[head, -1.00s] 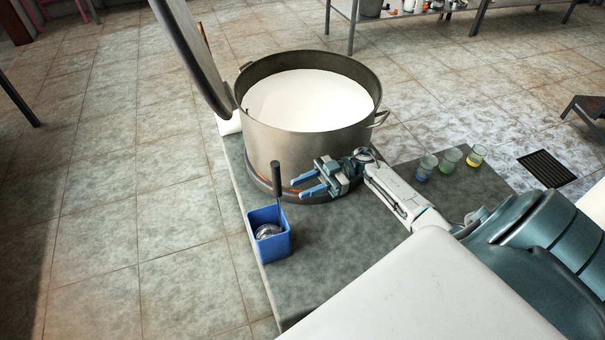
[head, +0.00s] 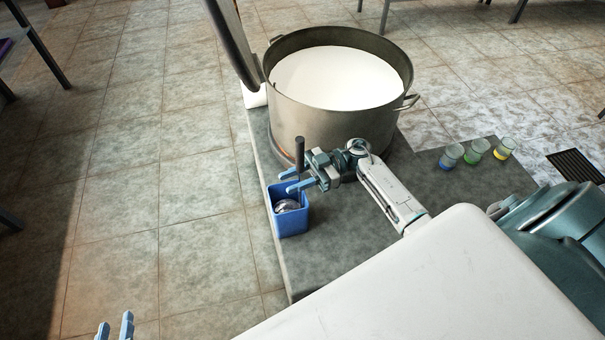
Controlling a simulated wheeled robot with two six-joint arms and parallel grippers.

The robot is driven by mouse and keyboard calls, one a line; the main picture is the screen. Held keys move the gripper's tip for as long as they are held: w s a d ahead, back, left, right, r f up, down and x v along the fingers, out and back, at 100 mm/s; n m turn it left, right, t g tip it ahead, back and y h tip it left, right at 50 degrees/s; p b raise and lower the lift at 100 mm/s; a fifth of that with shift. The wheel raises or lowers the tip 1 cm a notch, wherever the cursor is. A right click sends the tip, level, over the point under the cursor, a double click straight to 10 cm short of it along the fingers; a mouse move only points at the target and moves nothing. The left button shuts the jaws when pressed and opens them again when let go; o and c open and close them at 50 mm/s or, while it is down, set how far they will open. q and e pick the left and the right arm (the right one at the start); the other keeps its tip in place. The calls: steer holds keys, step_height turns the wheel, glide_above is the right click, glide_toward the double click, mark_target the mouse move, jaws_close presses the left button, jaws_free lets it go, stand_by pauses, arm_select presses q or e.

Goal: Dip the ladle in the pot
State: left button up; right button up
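The pot (head: 330,115) is a large metal vessel full of white liquid on the grey slab. The ladle (head: 299,153) stands in a blue square container (head: 293,222) at the slab's left edge, dark handle up and shiny bowl inside. My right gripper (head: 288,181) is open, its blue fingers pointing left at the ladle's handle, above the container. I cannot tell if the handle is between the fingers. My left gripper (head: 115,326) shows only its blue fingertips, apart and empty, at the bottom left edge, far from the ladle.
Three small glasses with blue (head: 450,157), green (head: 476,149) and yellow (head: 503,148) bases stand on the slab (head: 340,248) at the right. A thick curved pipe (head: 233,45) comes down beside the pot's left rim. A floor drain (head: 577,167) lies at the right. Tiled floor is clear at left.

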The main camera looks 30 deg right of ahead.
steer(key=shift+c, duration=0.4)
jaws_close()
steer(key=shift+r, duration=0.1)
